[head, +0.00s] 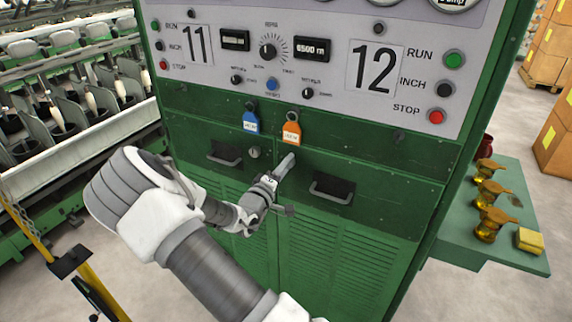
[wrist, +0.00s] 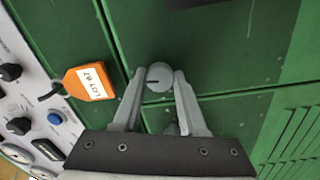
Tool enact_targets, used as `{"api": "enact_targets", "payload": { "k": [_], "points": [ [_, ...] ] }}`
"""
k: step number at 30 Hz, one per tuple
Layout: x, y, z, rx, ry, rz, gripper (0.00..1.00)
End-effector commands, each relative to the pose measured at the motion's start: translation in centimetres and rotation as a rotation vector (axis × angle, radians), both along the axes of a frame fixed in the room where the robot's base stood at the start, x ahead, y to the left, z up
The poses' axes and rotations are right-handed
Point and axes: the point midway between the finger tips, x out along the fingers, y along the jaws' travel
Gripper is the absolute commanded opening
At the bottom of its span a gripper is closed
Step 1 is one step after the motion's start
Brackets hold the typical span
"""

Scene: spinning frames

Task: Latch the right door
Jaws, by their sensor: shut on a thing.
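The right door (head: 345,245) is a green louvred panel on the cabinet front, with a recessed black handle (head: 332,188). It looks flush with the cabinet. My gripper (head: 284,167) reaches the upper left corner of this door. In the wrist view, its two fingers stand on either side of a round pale grey latch knob (wrist: 159,77) and are shut on it. A short dark slot mark shows on the knob's face. The knob sits on green metal close to a panel seam. In the head view, my gripper hides the knob.
The left door (head: 225,153) has its own handle and a round lock (head: 254,152). An orange tag (head: 291,133) hangs near my gripper, beside a blue tag (head: 250,123). A control panel (head: 330,55) lies above. A side shelf (head: 515,215) holds brass-coloured parts.

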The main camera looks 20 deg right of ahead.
Motion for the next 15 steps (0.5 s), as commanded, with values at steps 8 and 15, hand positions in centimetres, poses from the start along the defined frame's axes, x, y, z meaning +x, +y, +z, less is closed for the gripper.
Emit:
{"api": "enact_targets", "payload": {
  "k": [8, 15],
  "points": [
    [-0.02, -0.01, 0.04, -0.070, 0.089, 0.000, 0.00],
    [-0.02, -0.01, -0.01, -0.089, 0.114, 0.000, 0.00]
  ]
}}
